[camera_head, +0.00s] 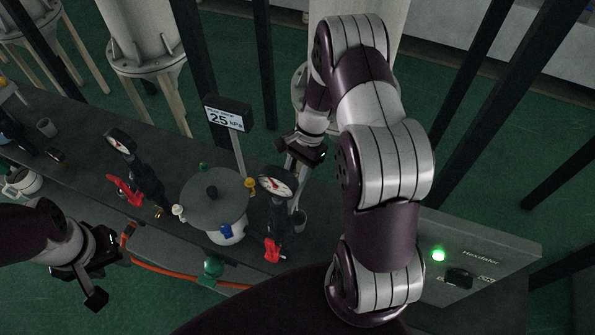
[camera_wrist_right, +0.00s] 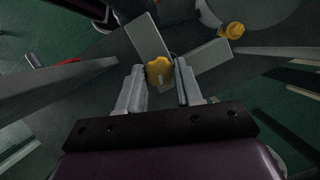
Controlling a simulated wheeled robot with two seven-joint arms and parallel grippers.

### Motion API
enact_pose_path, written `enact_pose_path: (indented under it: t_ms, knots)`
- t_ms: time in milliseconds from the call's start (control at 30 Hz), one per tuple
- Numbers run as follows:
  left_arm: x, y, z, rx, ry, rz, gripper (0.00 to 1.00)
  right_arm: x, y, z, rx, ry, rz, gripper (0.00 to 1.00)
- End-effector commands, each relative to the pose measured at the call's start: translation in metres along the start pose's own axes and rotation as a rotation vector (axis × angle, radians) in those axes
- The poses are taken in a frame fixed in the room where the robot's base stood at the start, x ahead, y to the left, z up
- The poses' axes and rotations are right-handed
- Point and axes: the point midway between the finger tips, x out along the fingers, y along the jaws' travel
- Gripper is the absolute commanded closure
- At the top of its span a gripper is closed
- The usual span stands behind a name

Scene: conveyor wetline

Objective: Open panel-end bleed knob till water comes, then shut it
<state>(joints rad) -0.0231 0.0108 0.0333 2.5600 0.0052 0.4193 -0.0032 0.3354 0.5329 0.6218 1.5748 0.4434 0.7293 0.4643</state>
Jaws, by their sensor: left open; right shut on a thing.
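In the right wrist view a yellow knob (camera_wrist_right: 160,71) sits between the two fingertips of my right gripper (camera_wrist_right: 161,84), which is shut on it. Flat grey plates lie just beyond the knob. In the head view my right gripper (camera_head: 297,166) reaches down behind the right-hand gauge; the held knob cannot be made out there. No water shows at the knob. My left gripper (camera_head: 92,272) is open and empty at the lower left, apart from the fittings.
A grey lidded pot (camera_head: 213,198), two gauges (camera_head: 120,141) with red handles, and a display (camera_head: 227,113) reading 25 kPa stand on the dark bench. A small cup (camera_head: 299,221) is below my right gripper. An orange hose (camera_head: 178,275) runs in front. A control box (camera_head: 480,255) shows a green light.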

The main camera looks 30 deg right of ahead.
Motion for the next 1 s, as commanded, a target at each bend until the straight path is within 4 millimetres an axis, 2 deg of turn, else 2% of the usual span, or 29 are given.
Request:
enact_pose_path:
  t_ms: [667, 700, 733, 767, 1000]
  knots:
    - [0.0012, 0.0, 0.0001, 0.0, 0.0, 0.0, 0.57, 0.0021, 0.0013, 0.0013, -0.049, -0.005, 0.025, 0.95]
    - [0.0012, 0.0, 0.0001, 0.0, 0.0, 0.0, 0.57, 0.0021, 0.0013, 0.0012, -0.049, -0.005, 0.025, 0.52]
    - [0.0012, 0.0, 0.0002, 0.0, 0.0, 0.0, 0.57, 0.002, 0.0012, 0.0012, -0.049, -0.005, 0.025, 0.42]
    - [0.0012, 0.0, 0.0002, 0.0, 0.0, 0.0, 0.57, 0.0019, 0.0011, 0.0011, -0.049, -0.005, 0.025, 0.39]
    - [0.0012, 0.0, 0.0002, 0.0, 0.0, 0.0, 0.57, 0.0009, 0.0005, 0.0005, -0.049, -0.002, 0.023, 0.39]
